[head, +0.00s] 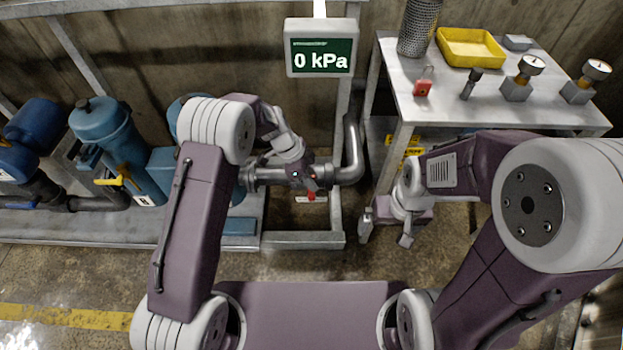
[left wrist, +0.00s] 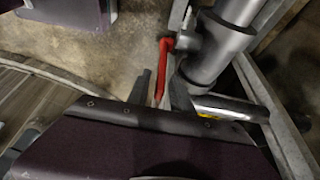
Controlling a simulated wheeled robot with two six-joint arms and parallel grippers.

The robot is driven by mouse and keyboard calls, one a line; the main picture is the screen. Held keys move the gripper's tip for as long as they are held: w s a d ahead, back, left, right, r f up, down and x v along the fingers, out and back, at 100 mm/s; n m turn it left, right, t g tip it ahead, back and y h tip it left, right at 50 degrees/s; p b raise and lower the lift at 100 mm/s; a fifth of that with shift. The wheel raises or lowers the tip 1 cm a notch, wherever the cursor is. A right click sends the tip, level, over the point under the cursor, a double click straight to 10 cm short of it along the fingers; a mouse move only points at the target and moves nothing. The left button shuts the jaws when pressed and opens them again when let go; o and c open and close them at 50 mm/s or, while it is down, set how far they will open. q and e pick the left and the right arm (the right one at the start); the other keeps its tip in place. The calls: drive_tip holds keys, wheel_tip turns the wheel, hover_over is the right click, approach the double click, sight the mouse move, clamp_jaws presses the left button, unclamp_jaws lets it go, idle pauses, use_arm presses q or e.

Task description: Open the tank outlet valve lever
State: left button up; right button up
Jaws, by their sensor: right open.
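The red valve lever (left wrist: 163,66) shows in the left wrist view beside a grey metal pipe (left wrist: 222,45). Its bent upper end meets the valve fitting. In the head view only a small red part of the lever (head: 311,196) shows below my left gripper (head: 308,186). In the left wrist view the fingers of my left gripper (left wrist: 161,92) stand on either side of the lever, with a gap between them and the lever between. My right gripper (head: 388,228) is open and empty, low beside the front leg of the side table.
A display (head: 320,60) reads 0 kPa above the pipe. The metal table (head: 440,110) on the right holds gauges, a yellow tray (head: 470,48) and a red padlock (head: 423,84). A blue filter housing (head: 103,125) with a yellow lever (head: 109,182) stands left. The floor in front is clear.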

use_arm(q)
clamp_jaws()
idle(1.2)
